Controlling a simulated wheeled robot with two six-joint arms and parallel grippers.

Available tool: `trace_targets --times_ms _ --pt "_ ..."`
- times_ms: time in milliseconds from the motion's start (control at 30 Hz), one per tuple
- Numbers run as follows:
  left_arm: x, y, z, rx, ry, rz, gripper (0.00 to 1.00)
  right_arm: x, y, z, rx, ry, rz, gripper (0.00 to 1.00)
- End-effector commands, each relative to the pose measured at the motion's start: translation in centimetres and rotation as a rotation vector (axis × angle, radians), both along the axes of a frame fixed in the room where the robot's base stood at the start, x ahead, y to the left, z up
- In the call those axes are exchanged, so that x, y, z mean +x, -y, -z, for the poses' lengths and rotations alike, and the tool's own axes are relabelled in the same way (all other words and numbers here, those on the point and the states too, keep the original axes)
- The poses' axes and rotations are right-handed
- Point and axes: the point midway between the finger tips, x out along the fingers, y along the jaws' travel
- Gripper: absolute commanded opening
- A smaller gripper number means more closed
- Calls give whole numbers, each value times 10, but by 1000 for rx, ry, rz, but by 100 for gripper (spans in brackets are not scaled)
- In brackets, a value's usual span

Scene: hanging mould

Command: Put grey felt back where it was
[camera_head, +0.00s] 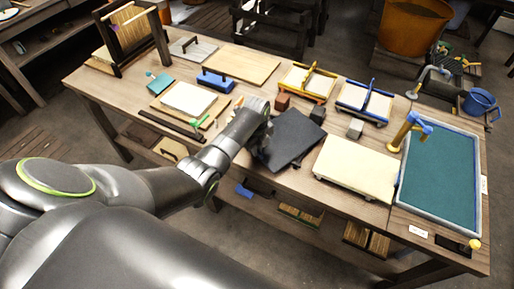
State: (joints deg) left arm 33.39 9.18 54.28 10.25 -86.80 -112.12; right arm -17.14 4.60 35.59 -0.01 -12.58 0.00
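The grey felt (296,141) is a flat dark grey sheet near the middle of the table, left of a cream board. My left gripper (263,146) reaches in from the left and is at the felt's left edge. The wrist hides its fingers, so I cannot tell whether they are shut on the felt or only beside it. My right gripper is not in view.
The cream board (355,168) and a blue-green tray (441,174) are to the right. Small dark blocks (318,114) and yellow (307,83) and blue (365,102) frames stand behind the felt. A white slab (188,98) is left. The table's front edge is close.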

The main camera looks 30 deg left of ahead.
Motion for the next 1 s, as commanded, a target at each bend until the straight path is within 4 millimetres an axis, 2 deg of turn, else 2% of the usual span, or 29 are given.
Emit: trace_targets --times_ms 33,133,367,567,767,1000 --pt "0 0 -1 0 0 0 17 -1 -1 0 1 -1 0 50" --pt "0 0 -1 0 0 0 28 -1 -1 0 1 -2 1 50" --pt "0 0 -1 0 1 0 28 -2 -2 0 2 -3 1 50" --pt "1 0 -12 0 3 0 28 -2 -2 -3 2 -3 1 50" --pt "1 0 -44 1 6 0 28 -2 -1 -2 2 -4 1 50" --pt "1 -1 -91 1 6 0 28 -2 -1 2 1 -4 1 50"
